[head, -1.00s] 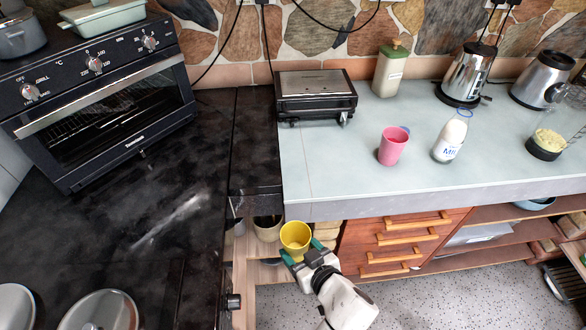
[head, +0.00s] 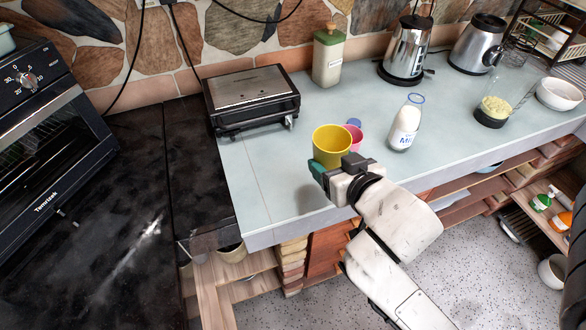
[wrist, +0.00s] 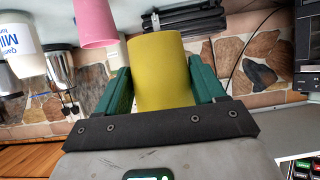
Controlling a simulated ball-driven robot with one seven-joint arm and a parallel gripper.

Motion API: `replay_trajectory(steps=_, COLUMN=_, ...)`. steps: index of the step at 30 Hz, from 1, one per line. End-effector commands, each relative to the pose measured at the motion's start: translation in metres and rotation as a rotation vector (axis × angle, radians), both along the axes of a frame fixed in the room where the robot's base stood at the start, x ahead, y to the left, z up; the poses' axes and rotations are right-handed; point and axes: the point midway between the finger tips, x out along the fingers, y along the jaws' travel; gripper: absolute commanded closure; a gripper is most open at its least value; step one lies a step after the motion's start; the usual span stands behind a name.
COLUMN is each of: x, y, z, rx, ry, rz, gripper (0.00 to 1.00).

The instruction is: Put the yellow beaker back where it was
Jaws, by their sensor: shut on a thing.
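The yellow beaker (head: 331,147) is upright, with its open top facing up, over the pale blue worktop (head: 268,190). My gripper (head: 332,172) is shut on it, and in the wrist view the yellow beaker (wrist: 160,72) sits between the two green fingers. A shadow on the worktop below suggests that the beaker is held above the surface. A pink beaker (head: 354,137) stands just behind it and is partly hidden. The pink beaker also shows in the wrist view (wrist: 95,22).
A milk bottle (head: 405,124) stands to the right of the beakers. A sandwich press (head: 252,99) is at the left, with a green-lidded container (head: 327,57) and a kettle (head: 406,50) behind. The worktop's front left is clear.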

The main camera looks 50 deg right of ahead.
Motion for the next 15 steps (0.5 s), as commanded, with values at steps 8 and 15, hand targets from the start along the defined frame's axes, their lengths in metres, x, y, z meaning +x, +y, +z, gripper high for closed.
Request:
replay_trajectory(steps=8, x=0.037, y=-0.009, z=-0.024, rx=0.000, ry=-0.008, rz=0.000, gripper=0.71)
replay_trajectory(steps=15, x=0.064, y=-0.016, z=-0.036, rx=0.000, ry=-0.007, rz=0.002, gripper=0.71)
